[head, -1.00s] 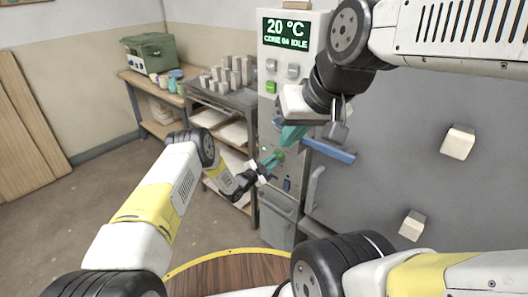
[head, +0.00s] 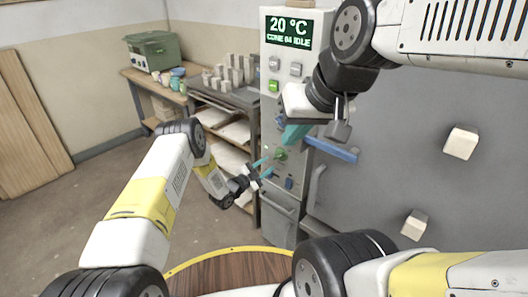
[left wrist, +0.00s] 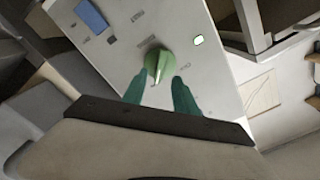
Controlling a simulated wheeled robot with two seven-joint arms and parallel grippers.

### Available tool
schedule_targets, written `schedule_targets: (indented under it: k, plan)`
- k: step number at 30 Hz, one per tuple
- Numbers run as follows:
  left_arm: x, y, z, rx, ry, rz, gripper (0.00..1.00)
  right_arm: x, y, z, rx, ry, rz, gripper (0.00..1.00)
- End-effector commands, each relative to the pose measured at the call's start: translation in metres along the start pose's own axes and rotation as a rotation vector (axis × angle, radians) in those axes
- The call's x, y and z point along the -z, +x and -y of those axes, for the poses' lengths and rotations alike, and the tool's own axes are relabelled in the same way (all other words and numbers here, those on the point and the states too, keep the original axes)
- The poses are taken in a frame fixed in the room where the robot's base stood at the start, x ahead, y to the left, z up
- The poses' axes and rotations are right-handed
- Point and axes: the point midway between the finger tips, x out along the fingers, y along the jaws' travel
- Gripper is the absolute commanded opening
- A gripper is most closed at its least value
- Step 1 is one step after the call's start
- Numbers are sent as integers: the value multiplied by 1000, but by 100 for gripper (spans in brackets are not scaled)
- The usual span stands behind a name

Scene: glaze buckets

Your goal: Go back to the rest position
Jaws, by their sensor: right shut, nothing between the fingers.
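My left gripper (head: 265,167) is in front of the lower part of the grey kiln control panel (head: 277,110). Its two teal fingers are apart with nothing between them. The green knob (head: 281,154) on the panel stands just beyond the fingertips. In the left wrist view, the green knob (left wrist: 160,66) shows ahead between the tips of my left gripper (left wrist: 158,92), and it looks apart from them. My right gripper (head: 293,134) is higher, in front of the panel's right side, with its teal fingers together and empty.
A blue handle (head: 331,150) juts from the big grey kiln door (head: 400,135) close to my right gripper. A shelf rack (head: 228,95) with grey blocks stands left of the panel. A round wooden top (head: 225,272) lies below. Open floor (head: 75,210) is at left.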

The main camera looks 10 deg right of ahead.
Motion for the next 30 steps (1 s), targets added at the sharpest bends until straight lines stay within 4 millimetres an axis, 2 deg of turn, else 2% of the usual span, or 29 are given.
schedule_targets:
  k: [3, 6, 16, 19, 23, 26, 30]
  plan:
    - [-1, -15, 0, -1, 0, 2, 35, 0, 0, 0, 0, 0, 0, 0]
    - [0, -21, 0, 0, -1, 0, 35, 0, 0, 0, 0, 0, 0, 0]
    - [0, -23, 1, 1, 1, 1, 35, 0, 0, 0, 0, 0, 0, 0]
    - [1, -20, 15, 0, 1, 21, 35, 0, 0, 0, 0, 0, 0, 0]
    - [6, -17, 66, -1, -8, 104, 35, 0, 0, 0, 0, 0, 0, 0]
    - [14, -21, 122, 4, -34, 205, 35, 0, 0, 0, 0, 0, 0, 0]
    - [32, -42, 194, 21, -95, 354, 35, 0, 0, 0, 0, 0, 0, 0]
